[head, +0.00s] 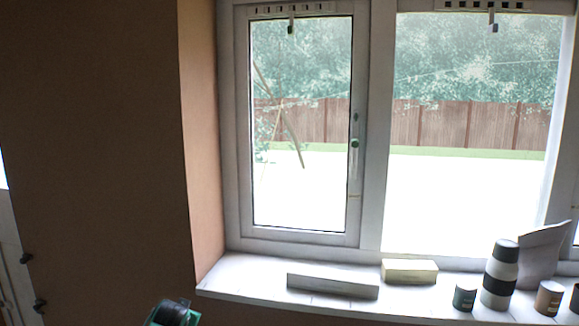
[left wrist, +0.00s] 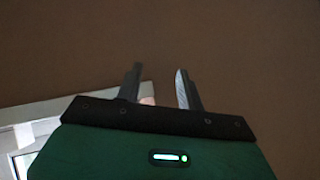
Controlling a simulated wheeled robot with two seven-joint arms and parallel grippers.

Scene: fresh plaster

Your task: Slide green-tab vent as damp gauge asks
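Two slotted vents sit in the top of the white window frame. The left vent (head: 292,8) has a small hanging tab (head: 291,26) with a dark, perhaps greenish end. The right vent (head: 480,5) has a similar tab (head: 494,22) with a bluish-grey end. The tab colours are too small to be sure of. I cannot make out a damp gauge. My left gripper (head: 183,304) is low at the bottom edge of the head view, well below the vents. In the left wrist view its two fingers (left wrist: 159,70) are apart with nothing between them. My right gripper is out of view.
The sill (head: 245,280) holds a long grey box (head: 332,286), a yellowish box (head: 410,271), a striped bottle (head: 500,274) and small pots (head: 465,297). A window handle (head: 355,150) projects from the left sash. Bare brown wall (head: 90,130) fills the left side.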

